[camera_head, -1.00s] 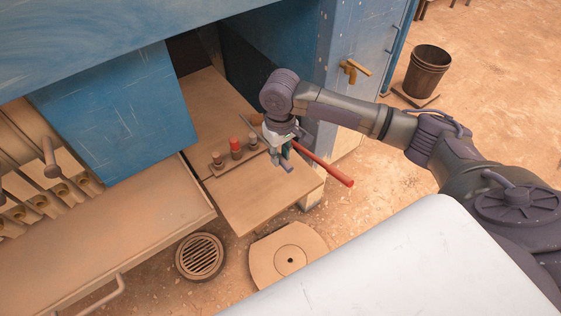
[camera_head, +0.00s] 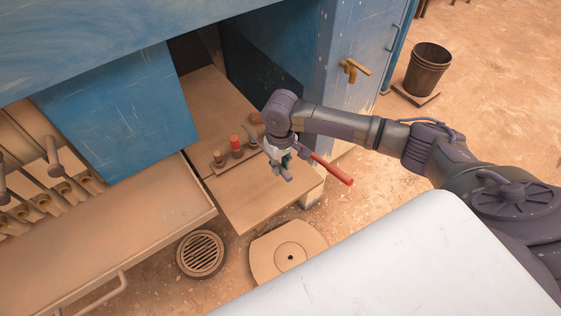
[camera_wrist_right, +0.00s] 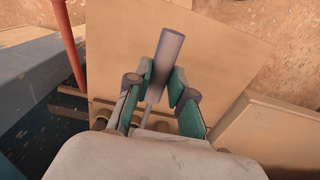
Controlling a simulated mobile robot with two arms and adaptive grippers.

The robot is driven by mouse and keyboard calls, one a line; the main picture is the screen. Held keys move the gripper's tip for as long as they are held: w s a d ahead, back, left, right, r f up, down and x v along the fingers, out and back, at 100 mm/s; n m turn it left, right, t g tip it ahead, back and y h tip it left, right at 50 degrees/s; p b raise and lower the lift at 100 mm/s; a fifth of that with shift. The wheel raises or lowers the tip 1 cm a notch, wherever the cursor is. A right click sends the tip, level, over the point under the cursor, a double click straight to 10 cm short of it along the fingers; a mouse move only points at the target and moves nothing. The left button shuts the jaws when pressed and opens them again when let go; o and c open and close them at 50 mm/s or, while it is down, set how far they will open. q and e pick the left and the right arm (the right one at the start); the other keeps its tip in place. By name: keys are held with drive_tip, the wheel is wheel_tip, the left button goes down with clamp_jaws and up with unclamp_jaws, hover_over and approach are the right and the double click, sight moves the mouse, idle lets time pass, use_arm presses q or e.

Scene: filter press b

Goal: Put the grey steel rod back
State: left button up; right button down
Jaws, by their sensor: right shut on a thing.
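My right gripper (camera_head: 284,174) is over the low wooden shelf board beside the blue machine. In the right wrist view its green-padded fingers (camera_wrist_right: 160,100) are shut on the grey steel rod (camera_wrist_right: 168,58). The rod is tilted, and its thick end points away from the wrist. In the head view the gripper mostly hides the rod. A small holder (camera_head: 226,165) stands on the board (camera_head: 255,200), just left of the gripper, with a brown peg (camera_head: 217,157), a red-topped peg (camera_head: 236,145) and a greyish piece (camera_head: 253,140). My left gripper is not in view.
A red bar (camera_head: 333,172) sticks out just right of the gripper; it also shows in the right wrist view (camera_wrist_right: 70,45). The blue machine's post (camera_head: 335,100) with a brass tap (camera_head: 352,70) stands behind. A drawer-like ledge (camera_head: 120,225) lies to the left. A bucket (camera_head: 428,66) stands far right.

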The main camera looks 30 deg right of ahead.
drive_tip(key=c, duration=1)
unclamp_jaws()
drive_tip(key=shift+r, duration=0.1)
drive_tip(key=shift+r, duration=0.3)
wheel_tip(320, 180, up, 12)
drive_tip(key=shift+r+b, duration=0.2)
drive_tip(key=shift+b, duration=0.65)
